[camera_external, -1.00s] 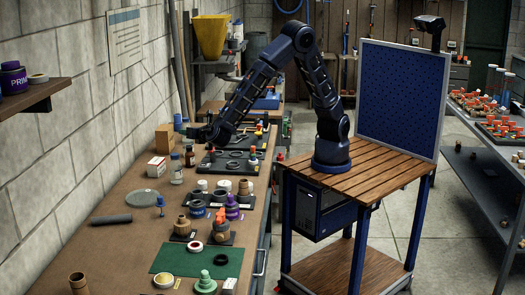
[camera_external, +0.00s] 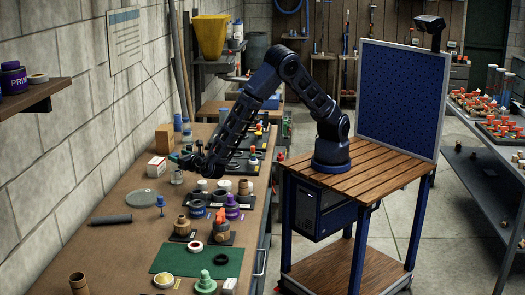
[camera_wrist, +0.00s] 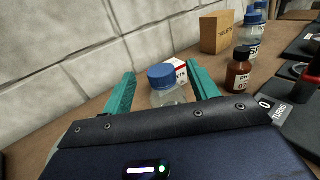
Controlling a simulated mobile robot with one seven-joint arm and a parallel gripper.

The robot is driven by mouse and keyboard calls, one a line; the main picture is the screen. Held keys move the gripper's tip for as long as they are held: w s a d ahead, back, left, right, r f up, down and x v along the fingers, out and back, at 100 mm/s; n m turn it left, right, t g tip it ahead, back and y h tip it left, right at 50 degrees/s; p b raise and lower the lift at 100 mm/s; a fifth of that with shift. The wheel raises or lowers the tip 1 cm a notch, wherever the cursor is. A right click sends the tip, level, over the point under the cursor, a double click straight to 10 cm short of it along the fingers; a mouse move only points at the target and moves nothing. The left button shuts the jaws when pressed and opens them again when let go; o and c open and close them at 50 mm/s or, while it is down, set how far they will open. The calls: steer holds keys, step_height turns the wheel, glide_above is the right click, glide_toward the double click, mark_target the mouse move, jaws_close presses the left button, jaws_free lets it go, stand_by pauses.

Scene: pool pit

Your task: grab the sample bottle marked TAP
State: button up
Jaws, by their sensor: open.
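A clear sample bottle with a blue cap (camera_wrist: 162,78) stands between the two teal fingers of my gripper (camera_wrist: 161,70) in the wrist view. The fingers are open, one on each side, with a gap to the bottle. No mark on this bottle is readable; its lower part is hidden behind my gripper's body. In the external view, my gripper (camera_external: 178,158) is low over the bench by the wall, and the bottle's lower part (camera_external: 176,178) shows beneath it. Another clear bottle with a blue cap (camera_wrist: 252,38) stands farther back; its label is not clearly readable.
A brown bottle (camera_wrist: 239,72) stands right of the fingers. A white and red box (camera_wrist: 179,68) is just behind the near bottle, and a cardboard box (camera_wrist: 217,34) is farther back. Pipe fittings and a green mat (camera_external: 170,259) occupy the bench's front. The wall is close at left.

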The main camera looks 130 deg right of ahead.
steer(key=d, duration=0.3)
steer(key=d+f, duration=0.1)
steer(key=d, duration=0.1)
steer(key=shift+w+f, duration=0.1)
steer(key=shift+w, duration=0.3)
jaws_close()
